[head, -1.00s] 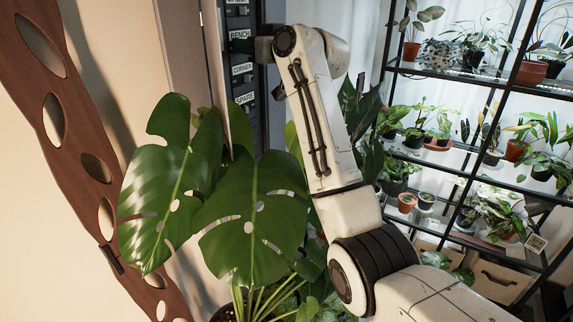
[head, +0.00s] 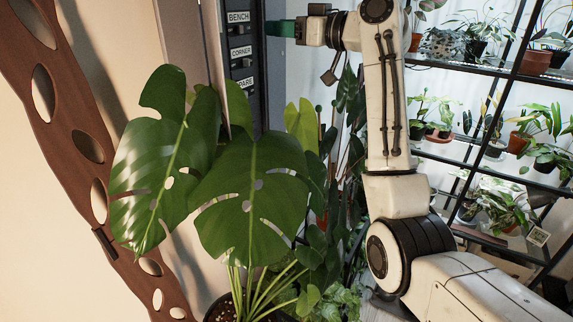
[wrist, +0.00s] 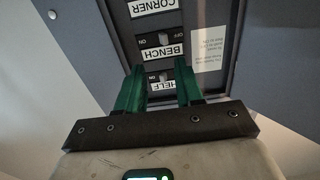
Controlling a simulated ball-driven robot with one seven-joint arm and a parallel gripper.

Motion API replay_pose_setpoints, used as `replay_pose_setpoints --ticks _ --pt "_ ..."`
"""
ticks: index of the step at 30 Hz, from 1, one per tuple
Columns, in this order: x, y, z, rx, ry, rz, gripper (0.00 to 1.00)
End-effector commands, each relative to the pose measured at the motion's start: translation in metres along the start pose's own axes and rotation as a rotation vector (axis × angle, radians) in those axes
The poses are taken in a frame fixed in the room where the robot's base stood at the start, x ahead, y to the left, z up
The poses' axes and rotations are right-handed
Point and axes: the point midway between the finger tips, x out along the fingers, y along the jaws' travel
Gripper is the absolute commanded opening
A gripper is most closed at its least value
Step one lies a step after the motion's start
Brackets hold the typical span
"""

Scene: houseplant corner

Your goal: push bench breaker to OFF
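The bench breaker (wrist: 153,40) is a small dark switch beside the upside-down BENCH label in the wrist view. Its lever position is too small to tell. In the head view the BENCH label (head: 238,17) is on the dark breaker panel (head: 244,86) at top centre. My gripper (wrist: 160,66) has two green fingers, set apart with nothing between them. They point at the panel, around the SHELF label and just short of BENCH in the picture. In the head view my gripper (head: 280,28) points left at the panel's edge; contact cannot be told.
CORNER (head: 241,52) and SPARE (head: 242,82) labels lie below BENCH. A white notice (wrist: 208,49) is on the panel. Large monstera leaves (head: 245,200) stand in front, below the panel. A black plant shelf (head: 480,75) is at right. A brown perforated panel (head: 60,120) is at left.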

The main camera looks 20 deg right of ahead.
Motion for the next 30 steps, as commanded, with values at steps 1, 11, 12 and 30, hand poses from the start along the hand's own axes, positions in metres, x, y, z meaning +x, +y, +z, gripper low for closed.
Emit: replay_pose_setpoints --ticks 1,11,12,30 --pt "-0.01 0.0 0.004 -0.001 0.002 0.002 0.36" --pt "-0.025 -0.001 0.046 0.03 -0.054 0.016 0.36" --pt "-0.025 -0.001 0.053 0.034 -0.063 0.019 0.36" --pt "-0.032 -0.01 0.16 0.102 -0.196 0.063 0.36"
